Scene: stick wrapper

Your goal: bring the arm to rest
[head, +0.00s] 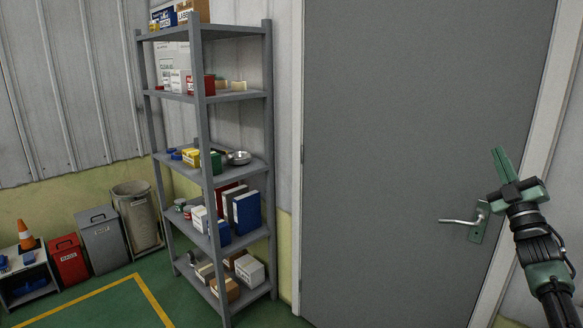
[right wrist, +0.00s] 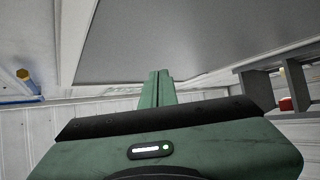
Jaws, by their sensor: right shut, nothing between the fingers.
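My right gripper (head: 499,160) is raised in front of the right part of the grey door (head: 400,120) in the head view, its fingers pointing up. The fingers are shut together with nothing between them, as the right wrist view also shows (right wrist: 158,84). Below and left of the gripper is the door's lever handle (head: 466,221), on a green plate; the gripper appears apart from it. The door looks closed in its frame. My left gripper is not in view.
A grey shelf rack (head: 238,97) with boxes, binders and a metal bowl (head: 238,158) stands left of the door. Further left are a beige bin (head: 134,215), a grey bin (head: 101,236), a red bin (head: 68,261) and an orange cone (head: 27,236). Green floor (head: 95,312) is clear in front.

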